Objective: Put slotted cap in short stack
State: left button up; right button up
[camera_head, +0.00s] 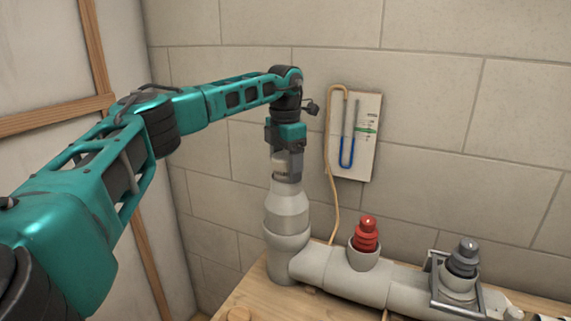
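My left gripper (286,168) points straight down over the upright grey pipe fitting (287,215) at the left end of the pipe run. Its fingers are small and partly merge with the fitting's narrow top. I cannot tell whether they are open or shut, or whether they touch it. A red ribbed cap (367,236) sits in a short upright pipe stub (363,258) right of the gripper. A dark grey ribbed cap (463,258) sits in another short stub (459,284) farther right. I cannot make out slots on either cap. My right gripper is not in view.
A horizontal grey pipe (335,274) joins the stubs on a wooden bench (250,292). A metal frame (437,288) surrounds the right stub. A U-tube gauge panel (356,136) with a tan hose (333,190) hangs on the block wall. Space above both caps is clear.

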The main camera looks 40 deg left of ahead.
pick_arm(q)
jog(key=shift+d+f, duration=0.25)
jog(key=shift+d, duration=0.05)
notch_tip(320, 180, up, 12)
jog(key=shift+s+a+r, duration=0.1)
jog(key=shift+s, duration=0.05)
jog(key=shift+a+r, duration=0.1)
jog(key=shift+r, duration=0.45)
